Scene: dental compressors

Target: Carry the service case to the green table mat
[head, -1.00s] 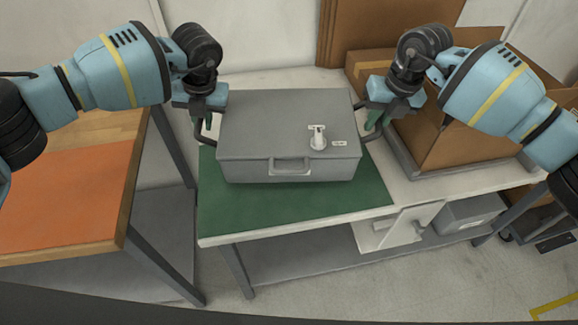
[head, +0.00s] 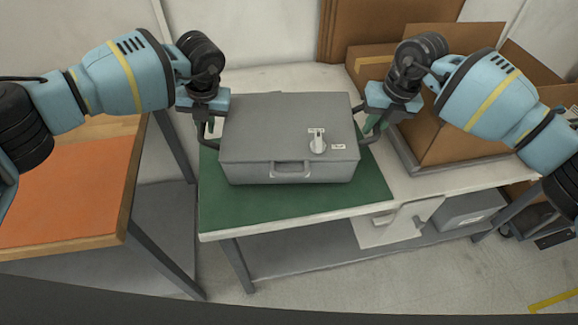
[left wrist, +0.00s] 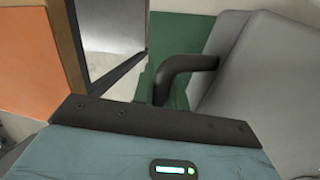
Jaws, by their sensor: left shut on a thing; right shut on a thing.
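The grey service case (head: 265,130) is upright over the green table mat (head: 290,210) in the head view, with its front handle facing me. Whether its underside touches the mat cannot be told. My left gripper (head: 209,130) is shut on the dark side handle at the case's left end. The left wrist view shows that handle (left wrist: 185,72) and the case's grey side (left wrist: 255,75). My right gripper (head: 370,128) is shut on the side handle at the right end; its fingertips are partly hidden by the case.
An orange mat (head: 65,195) lies on a wooden table at the left, with a gap between the tables. Cardboard boxes (head: 455,125) stand in a grey tray right of the case. A shelf (head: 320,250) with a grey bin (head: 468,212) is below. The mat's front strip is bare.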

